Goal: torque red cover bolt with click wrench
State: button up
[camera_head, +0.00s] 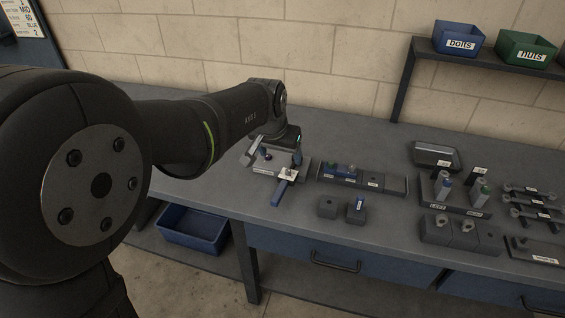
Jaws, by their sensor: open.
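My gripper (297,155) points down at the back of the bench, over a small grey fixture (263,171) with a white label. Its fingers are small and partly lost against the fixture; it is open, and I see nothing held. A blue-handled piece (281,191) with a pale plate (288,173) sits at the fixture's front right. I cannot make out the red cover bolt for certain; small coloured parts stand in a dark rack (396,186) just right of the fixture. Several wrench-like tools (530,191) lie on holders at the far right, but I cannot tell which is the click wrench.
A dark tray (434,154) and a bottle stand (462,210) are farther right. Blue "bolts" (459,37) and green "nuts" (525,49) bins sit on a shelf. The bench's left front is clear.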

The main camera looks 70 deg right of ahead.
jog(key=shift+v, duration=1)
jog(key=shift+c, duration=0.4)
jog(key=c, duration=0.4)
jog(key=f+y, duration=0.1)
jog(key=f, duration=0.1)
jog(key=s+f+y, duration=0.1)
jog(key=f, duration=0.2)
jog(key=s+f+y, duration=0.1)
jog(key=f+y, duration=0.1)
jog(key=f, duration=0.1)
jog(key=shift+s+f, duration=0.1)
jog(key=shift+s, duration=0.15)
grip_shut()
jog(key=shift+y, duration=0.3)
jog(key=shift+s+f, duration=0.1)
jog(key=shift+f, duration=3.8)
